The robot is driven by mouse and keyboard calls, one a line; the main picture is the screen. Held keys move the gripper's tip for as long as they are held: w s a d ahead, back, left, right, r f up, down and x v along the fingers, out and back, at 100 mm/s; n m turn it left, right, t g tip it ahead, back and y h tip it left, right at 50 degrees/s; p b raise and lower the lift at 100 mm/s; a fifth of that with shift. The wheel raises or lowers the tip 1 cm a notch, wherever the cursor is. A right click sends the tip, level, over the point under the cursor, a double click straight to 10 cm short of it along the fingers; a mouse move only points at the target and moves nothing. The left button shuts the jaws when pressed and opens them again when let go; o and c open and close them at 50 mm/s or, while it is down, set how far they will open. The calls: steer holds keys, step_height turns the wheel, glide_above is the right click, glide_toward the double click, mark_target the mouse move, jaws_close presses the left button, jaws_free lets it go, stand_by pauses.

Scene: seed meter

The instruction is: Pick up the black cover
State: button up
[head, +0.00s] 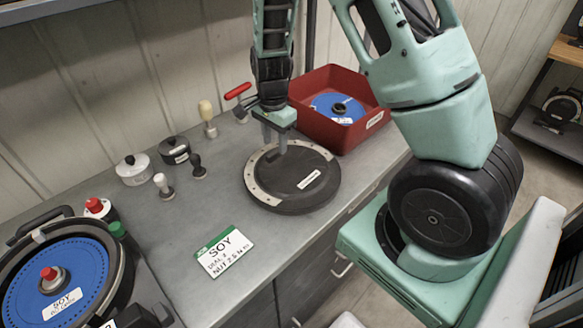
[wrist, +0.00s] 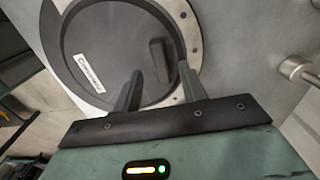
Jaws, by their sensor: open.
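The black cover (head: 306,172) is a round dark disc with a small white label and a pale rim band with holes along its left and back edge. It lies flat on the grey bench. In the wrist view the cover (wrist: 105,45) shows its label and a raised black grip bar (wrist: 158,62). My gripper (head: 275,141) is over the back left part of the cover, pointing down. In the wrist view my gripper (wrist: 161,68) is open, with the grip bar appearing between its fingertips. Whether the fingers touch the cover I cannot tell.
A red bin (head: 338,80) with a blue disc stands behind right. Several small knobs and weights, including a black weight (head: 174,150), stand back left. A red-handled clamp (head: 238,92) is close to my gripper. A SOY card (head: 224,252) and the seed meter (head: 60,280) are front left.

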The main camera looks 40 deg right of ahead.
mark_target(275, 151)
steer(key=shift+f, duration=1.55)
jaws_close()
steer(key=shift+r, duration=0.15)
